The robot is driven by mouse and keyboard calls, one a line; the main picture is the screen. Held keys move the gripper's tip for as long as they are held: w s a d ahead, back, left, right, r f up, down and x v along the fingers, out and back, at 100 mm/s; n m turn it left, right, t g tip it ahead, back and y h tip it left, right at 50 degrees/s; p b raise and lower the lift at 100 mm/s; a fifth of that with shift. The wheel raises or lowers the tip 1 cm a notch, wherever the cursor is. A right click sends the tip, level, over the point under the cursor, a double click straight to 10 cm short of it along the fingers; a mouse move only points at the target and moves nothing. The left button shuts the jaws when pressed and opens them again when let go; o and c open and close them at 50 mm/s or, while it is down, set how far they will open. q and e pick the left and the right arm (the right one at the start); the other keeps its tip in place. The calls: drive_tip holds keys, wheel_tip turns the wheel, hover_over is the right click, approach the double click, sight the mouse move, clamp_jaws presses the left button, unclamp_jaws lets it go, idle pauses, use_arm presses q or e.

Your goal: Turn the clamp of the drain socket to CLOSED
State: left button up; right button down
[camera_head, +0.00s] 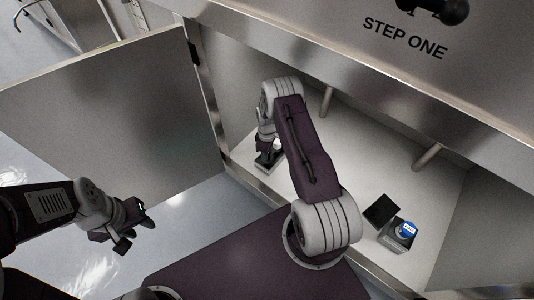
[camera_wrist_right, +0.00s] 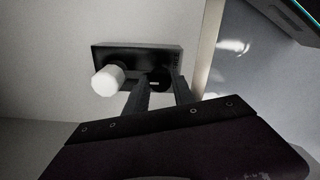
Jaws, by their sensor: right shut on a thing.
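A black block (camera_wrist_right: 108,54) with a white round knob (camera_wrist_right: 107,80) is fixed in the cabinet; it also shows in the head view (camera_head: 263,164), partly covered by my right gripper. A dark round part, which looks like the clamp (camera_wrist_right: 159,78), is at the block's right end. My right gripper (camera_wrist_right: 159,92) has its two fingers on either side of this part and is shut on it. Lettering on it is too small to read. My left gripper (camera_head: 137,229) hangs outside the cabinet, open and empty.
The open metal door (camera_head: 110,120) stands at the left. A panel marked STEP ONE (camera_head: 405,38) overhangs the opening.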

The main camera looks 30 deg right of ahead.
drive_tip(key=c, duration=1.1)
unclamp_jaws()
drive_tip(key=shift+o, duration=0.2)
wheel_tip(320, 180, up, 8)
drive_tip(key=p, duration=0.3)
drive_tip(key=shift+f, duration=0.2)
